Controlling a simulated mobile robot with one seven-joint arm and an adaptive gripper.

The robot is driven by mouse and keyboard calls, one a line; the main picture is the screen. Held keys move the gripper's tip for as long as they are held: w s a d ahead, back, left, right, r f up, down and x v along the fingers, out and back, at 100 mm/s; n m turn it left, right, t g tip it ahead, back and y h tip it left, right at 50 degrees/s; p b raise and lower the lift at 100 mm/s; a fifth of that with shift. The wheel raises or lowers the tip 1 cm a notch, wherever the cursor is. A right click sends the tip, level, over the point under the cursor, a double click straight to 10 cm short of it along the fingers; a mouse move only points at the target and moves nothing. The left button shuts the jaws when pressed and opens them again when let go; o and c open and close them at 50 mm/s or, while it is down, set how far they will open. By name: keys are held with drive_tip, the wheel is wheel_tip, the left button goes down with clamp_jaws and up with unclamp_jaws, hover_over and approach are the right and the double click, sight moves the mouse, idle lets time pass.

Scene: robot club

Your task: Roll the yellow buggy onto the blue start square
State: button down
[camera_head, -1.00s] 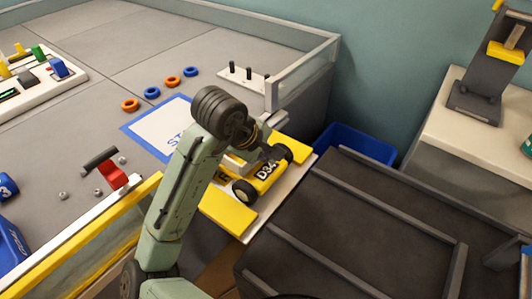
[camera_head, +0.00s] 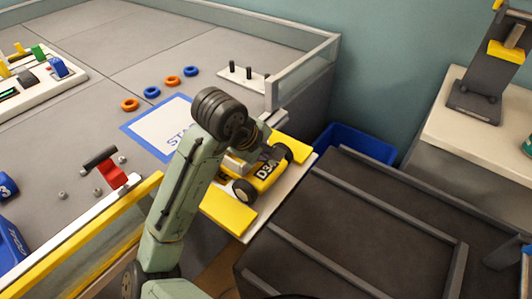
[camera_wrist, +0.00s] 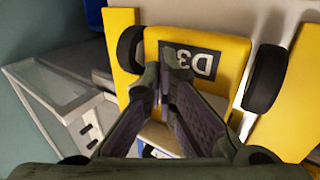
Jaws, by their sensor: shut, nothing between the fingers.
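The yellow buggy (camera_head: 262,181), with black wheels and a dark plate reading "D3", stands on a white ramp (camera_head: 245,233) between yellow side strips at the arena's edge. The blue start square (camera_head: 142,132) is a white patch with a blue border on the grey floor, beyond the buggy. My arm hides part of it. My gripper (camera_wrist: 165,75) is shut and empty, with its fingertips over the buggy's yellow body (camera_wrist: 232,62) by the label. I cannot tell whether they touch it. In the head view my wrist partly hides the buggy.
Blue and orange rings (camera_head: 172,82) lie past the square. A peg board (camera_head: 243,75) stands by the clear wall (camera_head: 300,75). A blue bin (camera_head: 355,143) is on the right. The floor between ramp and square is largely hidden by my arm.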

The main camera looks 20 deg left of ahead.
drive_tip(key=shift+f+b, duration=0.7)
drive_tip(key=shift+f, duration=0.75)
drive_tip(key=shift+a, duration=0.1)
drive_tip(key=shift+w+a+r+p, duration=0.1)
drive_tip(key=shift+w+a+p, duration=0.3)
drive_tip(key=shift+a, duration=0.85)
drive_tip(key=shift+w+a+f+p, duration=0.15)
drive_tip(key=shift+w+a, duration=0.45)
drive_tip(key=shift+a, duration=0.65)
drive_tip(key=shift+w+a+r+p, duration=0.2)
drive_tip(key=shift+w+a, duration=0.3)
drive_tip(key=shift+a, duration=0.75)
drive_tip(key=shift+w+a+f+p, duration=0.1)
drive_tip(key=shift+w+a+p, duration=0.4)
drive_tip(key=shift+a, duration=0.85)
drive_tip(key=shift+w+a+f+p, duration=0.1)
drive_tip(key=shift+w+a+p, duration=0.4)
drive_tip(key=shift+a, duration=0.9)
drive_tip(key=shift+w+a+p, duration=0.35)
drive_tip(key=shift+w+a, duration=0.3)
drive_tip(key=shift+a, duration=0.7)
